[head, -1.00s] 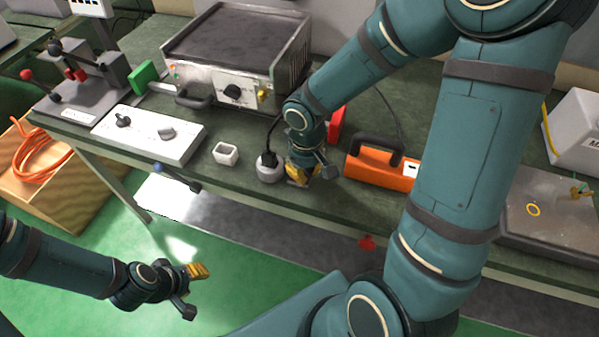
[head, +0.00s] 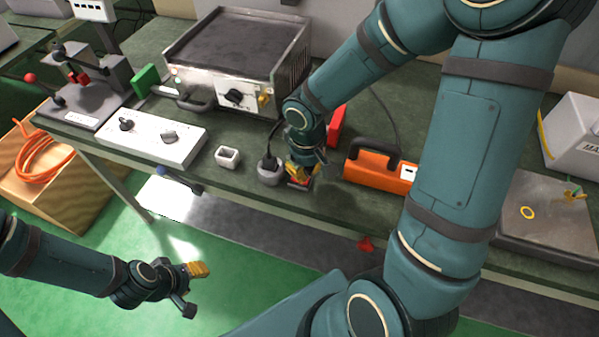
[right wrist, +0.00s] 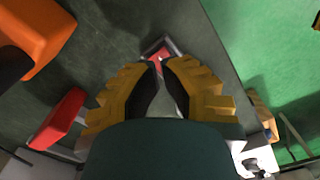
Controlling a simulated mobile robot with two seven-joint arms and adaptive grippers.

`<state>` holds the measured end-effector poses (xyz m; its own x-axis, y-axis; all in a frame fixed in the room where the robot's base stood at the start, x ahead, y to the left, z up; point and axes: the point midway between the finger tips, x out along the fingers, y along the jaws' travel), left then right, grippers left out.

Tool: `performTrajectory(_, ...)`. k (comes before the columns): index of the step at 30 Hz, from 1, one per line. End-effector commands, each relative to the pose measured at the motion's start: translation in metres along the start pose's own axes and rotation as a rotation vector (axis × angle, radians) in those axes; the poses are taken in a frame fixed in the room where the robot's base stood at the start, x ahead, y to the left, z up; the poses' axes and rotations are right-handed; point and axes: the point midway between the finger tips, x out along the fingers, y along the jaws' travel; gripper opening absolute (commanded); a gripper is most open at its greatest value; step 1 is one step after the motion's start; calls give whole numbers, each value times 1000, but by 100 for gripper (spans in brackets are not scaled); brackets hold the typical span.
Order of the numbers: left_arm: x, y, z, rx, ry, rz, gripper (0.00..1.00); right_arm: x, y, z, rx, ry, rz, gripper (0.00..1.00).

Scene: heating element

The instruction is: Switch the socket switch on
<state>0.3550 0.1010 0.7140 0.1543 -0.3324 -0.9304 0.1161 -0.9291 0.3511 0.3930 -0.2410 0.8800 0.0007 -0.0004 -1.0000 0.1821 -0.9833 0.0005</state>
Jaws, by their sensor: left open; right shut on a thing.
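The socket switch (head: 299,184) is a small red switch near the bench's front edge. In the right wrist view the red switch (right wrist: 160,51) sits in a grey frame just beyond my fingertips. My right gripper (head: 300,172) is at the switch with its yellow fingers drawn together; its fingertips also show in the right wrist view (right wrist: 160,66). They hide part of the switch, so its on or off position cannot be told. A round grey socket (head: 269,175) with a black plug stands just left. My left gripper (head: 195,288) is open and empty over the green floor.
The metal heater (head: 235,60) is behind. An orange case (head: 375,170) stands to the right, and a red block (head: 337,122) stands behind my right gripper.

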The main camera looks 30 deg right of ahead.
Motion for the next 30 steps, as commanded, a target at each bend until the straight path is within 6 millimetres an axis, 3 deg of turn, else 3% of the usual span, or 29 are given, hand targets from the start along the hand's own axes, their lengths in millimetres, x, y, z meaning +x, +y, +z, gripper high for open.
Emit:
performTrajectory(18,-33,12,-4,0,0,0,44,-45,0,0,1,0,0,0)
performTrajectory(30,-33,12,-4,0,0,0,44,-45,0,0,0,0,0,0)
